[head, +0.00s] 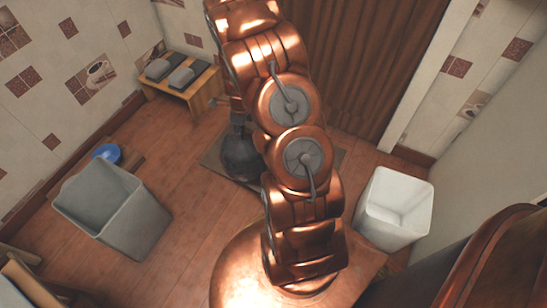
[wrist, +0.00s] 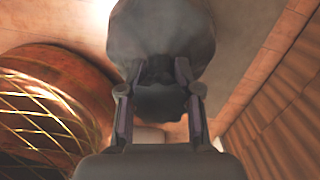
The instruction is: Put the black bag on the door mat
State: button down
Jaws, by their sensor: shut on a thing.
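The black bag (head: 241,158) is a dark, rounded sack in the head view, just left of my arm. My gripper (head: 238,122) is above it, partly hidden by my copper arm. In the wrist view the bag (wrist: 160,45) fills the top middle, and both fingers (wrist: 158,95) are closed on its gathered neck. The door mat (head: 213,160) is a flat dark mat on the floor in front of the brown curtain, partly hidden by the bag and my arm. The bag appears over the mat; I cannot tell whether it touches it.
A grey bin (head: 130,225) stands at the left, with a blue round thing (head: 108,153) behind it. A wooden bench (head: 190,92) with grey items is at the back left. A white bin (head: 395,208) stands at the right. The brown curtain (head: 370,60) hangs behind the mat.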

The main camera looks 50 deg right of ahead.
jog(key=s+d+f+m+h, duration=0.1)
jog(key=s+d+f+m, duration=0.2)
jog(key=s+f+m, duration=0.45)
jog(key=w+d+b, duration=0.4)
jog(key=w+d, duration=0.2)
jog(key=d, duration=0.7)
jog(key=shift+w+r, duration=0.2)
jog(key=shift+r, duration=0.1)
jog(key=shift+d, duration=0.1)
jog(key=shift+w+d+f+b, duration=0.1)
jog(key=shift+f+b, duration=0.9)
jog(key=shift+f, duration=0.9)
jog(key=c, duration=0.8)
grip_release()
